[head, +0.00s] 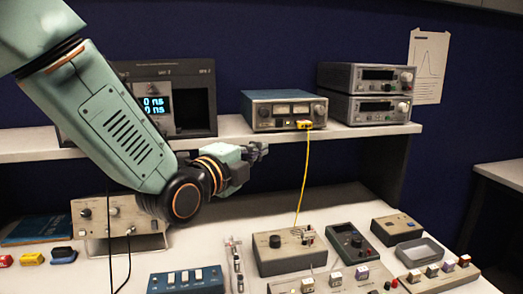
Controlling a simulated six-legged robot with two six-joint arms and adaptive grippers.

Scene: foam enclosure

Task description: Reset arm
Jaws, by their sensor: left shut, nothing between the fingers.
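My left arm comes in from the upper left and reaches across the bench. My left gripper (256,151) is at the end of it, just below the shelf's front edge and in front of it in the picture. It is small in the view, shut, and holds nothing. It is apart from the instruments. My right gripper is not in view.
A shelf (350,129) carries a blue-grey meter unit (283,108) and two stacked grey instruments (366,78). A yellow cable (304,172) hangs to a grey box (290,250). Several small devices, including a blue switch box (187,279), crowd the bench.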

